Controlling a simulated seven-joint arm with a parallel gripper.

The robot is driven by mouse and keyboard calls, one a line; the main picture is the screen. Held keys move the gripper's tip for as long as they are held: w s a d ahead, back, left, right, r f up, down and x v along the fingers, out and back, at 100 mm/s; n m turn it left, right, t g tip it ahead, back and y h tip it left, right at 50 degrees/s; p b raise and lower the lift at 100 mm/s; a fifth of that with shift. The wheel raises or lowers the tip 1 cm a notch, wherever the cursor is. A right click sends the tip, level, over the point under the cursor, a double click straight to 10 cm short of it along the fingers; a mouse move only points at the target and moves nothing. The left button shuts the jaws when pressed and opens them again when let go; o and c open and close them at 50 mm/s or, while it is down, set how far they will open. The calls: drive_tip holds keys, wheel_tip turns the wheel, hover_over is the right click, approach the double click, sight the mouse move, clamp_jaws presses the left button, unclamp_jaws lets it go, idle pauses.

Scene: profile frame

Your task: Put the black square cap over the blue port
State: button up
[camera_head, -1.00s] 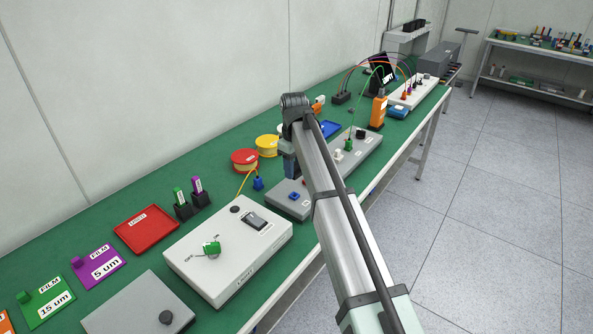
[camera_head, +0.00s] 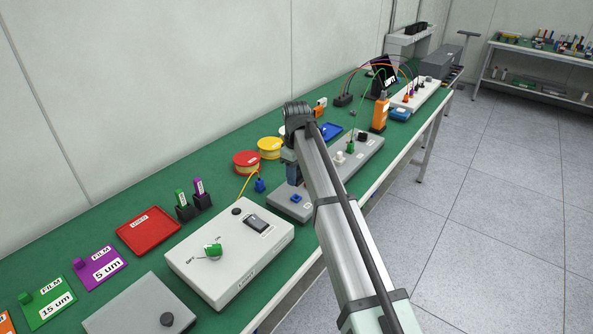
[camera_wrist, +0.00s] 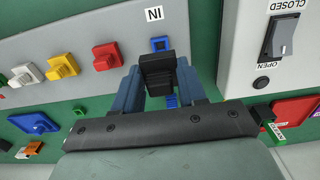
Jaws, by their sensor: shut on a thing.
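My gripper (camera_wrist: 158,80) is shut on the black square cap (camera_wrist: 157,68), which sits between the two blue-grey fingertips in the wrist view. The blue port (camera_wrist: 159,43) is a small square piece on the grey panel (camera_wrist: 85,22), just above the cap in that view and below the "IN" label. The cap looks close to the port but not over it; the height gap cannot be told. In the head view the blue port (camera_head: 296,198) shows near the panel's front end, my gripper (camera_head: 293,172) is beyond it, and the cap is hidden.
Red (camera_wrist: 107,56), yellow (camera_wrist: 62,65) and white (camera_wrist: 25,75) pieces stand on the panel. A white switch box (camera_head: 230,245) is beside its front end. A blue plug (camera_head: 259,185) with a yellow cable stands behind the panel. Spools (camera_head: 246,162) and trays lie nearby.

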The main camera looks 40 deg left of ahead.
hover_over(296, 199)
drive_tip(key=shift+f, duration=2.6)
drive_tip(key=shift+f, duration=0.95)
drive_tip(key=o, duration=1.1)
wheel_tip(296, 199, up, 14)
drive_tip(key=shift+f, duration=0.1)
drive_tip(key=shift+w, duration=0.1)
idle(0.4)
